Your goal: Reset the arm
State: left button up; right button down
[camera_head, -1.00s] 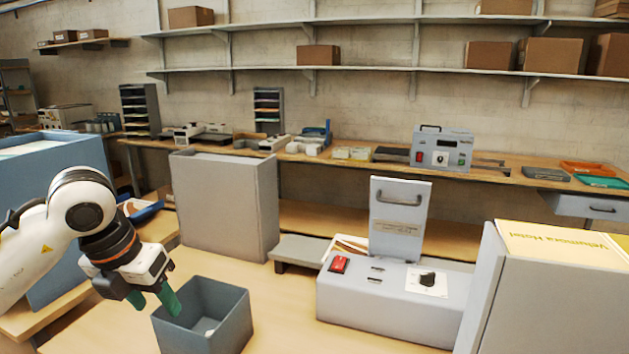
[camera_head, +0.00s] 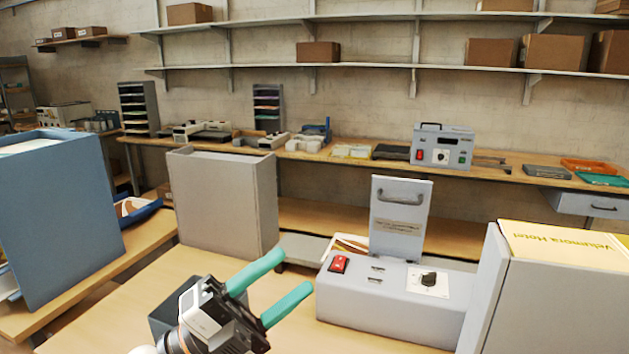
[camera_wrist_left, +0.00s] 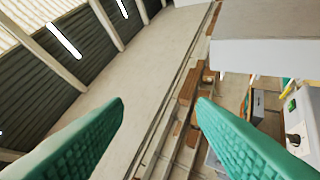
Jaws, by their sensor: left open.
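My left gripper (camera_head: 273,289) is in the lower middle of the head view, its two green fingers spread apart and pointing up and to the right. Nothing is between them. In the left wrist view the same open fingers (camera_wrist_left: 160,125) frame an empty gap, with the ceiling and wall beyond. The gripper is in front of a blue-grey bin (camera_head: 160,318), which it mostly hides. The grey laminator (camera_head: 385,305), with a red switch and a dial, stands to the right of the fingers, apart from them. My right gripper is not in view.
A tall grey box (camera_head: 222,205) stands behind the gripper. A large blue box (camera_head: 55,215) is at the left. A grey box with a yellow top (camera_head: 555,295) stands at the right. The tabletop just in front of the laminator is bare.

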pick_arm(q)
jog(key=w+a+f+n+t+y, duration=0.3)
jog(key=a+f+n+t+y, duration=0.25)
jog(key=n+y, duration=0.45)
jog(key=w+a+f+n+t+y, duration=0.2)
jog(key=a+f+n+t+y, duration=0.45)
jog(key=n, duration=0.55)
jog(key=s+a+f+n+g+y, duration=0.3)
jog(key=f+n+g+y, duration=0.25)
jog(key=f, duration=0.45)
jog(key=s+a+f+n+g, duration=0.1)
jog(key=s+f+n+g, duration=0.1)
jog(key=s+f+g, duration=1.35)
jog(key=s+f+t, duration=0.1)
jog(key=s+f, duration=0.2)
jog(key=f, duration=1.1)
jog(key=s+f+t, duration=0.1)
jog(key=s+f, duration=0.2)
jog(key=f, duration=1.1)
jog(key=s+a+f+g+b, duration=0.1)
jog(key=s+a+f, duration=0.2)
jog(key=s+f, duration=1.3)
jog(key=shift+s+f+m, duration=0.25)
jog(key=shift+f+m, duration=0.2)
jog(key=shift+f, duration=0.15)
jog(key=shift+a, duration=0.15)
